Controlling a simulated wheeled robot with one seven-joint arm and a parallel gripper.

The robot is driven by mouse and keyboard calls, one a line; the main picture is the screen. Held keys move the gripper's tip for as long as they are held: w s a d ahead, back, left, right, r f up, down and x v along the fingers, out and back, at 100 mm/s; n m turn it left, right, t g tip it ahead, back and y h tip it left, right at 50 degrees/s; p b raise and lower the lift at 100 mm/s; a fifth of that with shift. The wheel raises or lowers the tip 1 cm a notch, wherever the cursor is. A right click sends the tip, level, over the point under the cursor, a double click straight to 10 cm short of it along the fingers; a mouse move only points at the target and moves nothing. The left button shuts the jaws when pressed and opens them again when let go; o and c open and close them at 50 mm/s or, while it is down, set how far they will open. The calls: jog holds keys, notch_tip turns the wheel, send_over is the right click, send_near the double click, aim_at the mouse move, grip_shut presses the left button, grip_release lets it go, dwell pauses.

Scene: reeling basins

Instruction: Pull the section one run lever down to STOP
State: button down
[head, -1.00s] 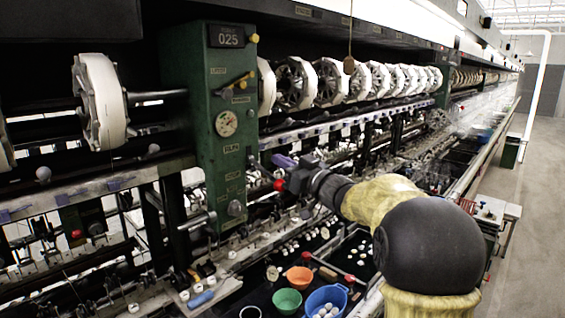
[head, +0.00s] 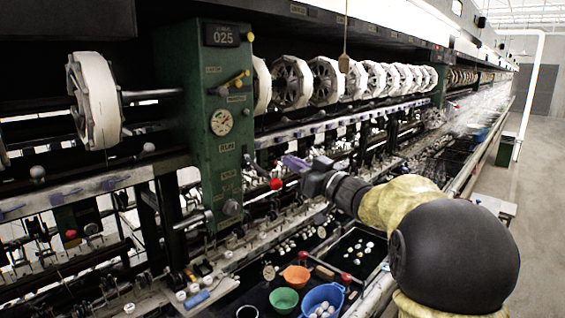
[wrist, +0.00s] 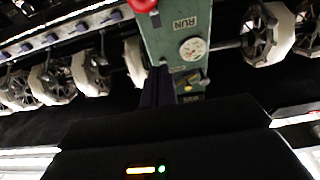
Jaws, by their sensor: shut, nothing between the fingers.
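The lever with a red ball knob (head: 276,184) sticks out from the right side of the green post (head: 207,120) marked 025. The post carries a RUN plate (head: 226,147), with smaller plates below it that I cannot read. My gripper (head: 292,163) is shut and empty, with dark purple fingers just above and right of the knob in the head view. I cannot tell whether they touch it. In the wrist view the red knob (wrist: 143,4) is cut by the top edge, and the shut fingers (wrist: 158,86) point up toward the post, below the knob.
White reels (head: 327,80) line the machine. Green (head: 284,300), orange (head: 296,275) and blue (head: 323,298) bowls stand below. The aisle floor (head: 535,190) at right is clear.

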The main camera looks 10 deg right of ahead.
jog(key=b+v, duration=0.2)
jog(key=v, duration=0.8)
jog(key=shift+s+d, duration=0.25)
jog(key=shift+s, duration=0.05)
jog(key=shift+f, duration=0.15)
notch_tip(320, 180, down, 18)
jog(key=m+g+h, duration=0.2)
jog(key=m+h, duration=0.6)
jog(key=h, duration=0.4)
jog(key=s+a+f+g, duration=0.3)
jog(key=s+f+g, duration=0.3)
jog(key=s+f, duration=0.3)
jog(key=s+a+f+g, duration=0.4)
jog(key=s+f, duration=0.4)
jog(key=s, duration=0.2)
jog(key=shift+s+f+n+g, duration=0.4)
jog(key=shift+g, duration=0.5)
jog(key=shift+w+a, duration=0.1)
jog(key=shift+a, duration=0.05)
